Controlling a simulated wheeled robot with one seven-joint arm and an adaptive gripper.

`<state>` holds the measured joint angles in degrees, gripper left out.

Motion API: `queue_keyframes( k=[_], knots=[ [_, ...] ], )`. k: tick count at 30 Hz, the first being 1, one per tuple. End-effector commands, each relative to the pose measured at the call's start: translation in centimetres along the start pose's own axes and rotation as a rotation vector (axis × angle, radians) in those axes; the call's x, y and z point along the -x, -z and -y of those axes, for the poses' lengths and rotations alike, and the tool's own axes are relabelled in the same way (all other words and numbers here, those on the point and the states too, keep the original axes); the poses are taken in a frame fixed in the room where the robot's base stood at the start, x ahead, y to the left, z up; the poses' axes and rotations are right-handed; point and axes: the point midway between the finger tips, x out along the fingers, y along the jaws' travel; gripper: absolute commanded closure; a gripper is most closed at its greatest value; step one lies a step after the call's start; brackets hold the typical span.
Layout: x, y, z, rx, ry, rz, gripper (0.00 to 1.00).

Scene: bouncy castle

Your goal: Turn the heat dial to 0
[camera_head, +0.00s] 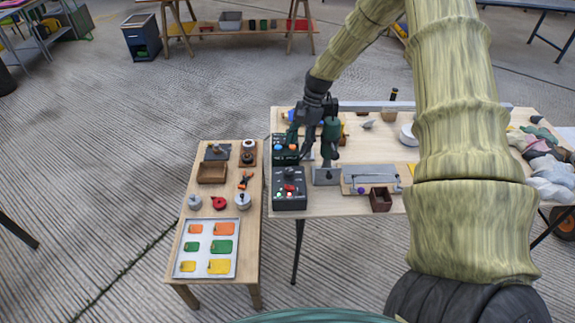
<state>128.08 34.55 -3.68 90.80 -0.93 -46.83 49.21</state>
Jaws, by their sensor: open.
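A dark control box (289,197) stands at the left end of the wooden workbench. It has a dark knob on top, a red control and small lights. A second dark box (279,158) with blue and orange round controls stands just behind it. I cannot read any markings, so I cannot tell which control is the heat dial or where it points. My gripper (303,138) is open and hangs over the second box, pointing down. It partly hides that box. Contact with a control cannot be made out.
A green upright tool (331,135) on a grey base stands right beside my gripper. A metal fixture (371,179) and a brown box (380,200) lie to the right. A lower side table (177,262) holds a tray of coloured pieces. My arm hides part of the workbench.

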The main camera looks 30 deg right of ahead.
Motion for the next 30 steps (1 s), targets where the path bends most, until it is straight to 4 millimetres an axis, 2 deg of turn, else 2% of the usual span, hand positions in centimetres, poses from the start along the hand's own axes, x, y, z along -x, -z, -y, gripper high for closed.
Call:
queue_keyframes(
  k=[21, 30],
  knots=[
    [-8.0, -0.1, -0.1, 0.001, -0.002, 0.000, 0.50],
    [-10.1, 0.0, -0.1, 0.002, -0.001, -0.001, 0.50]
  ],
)
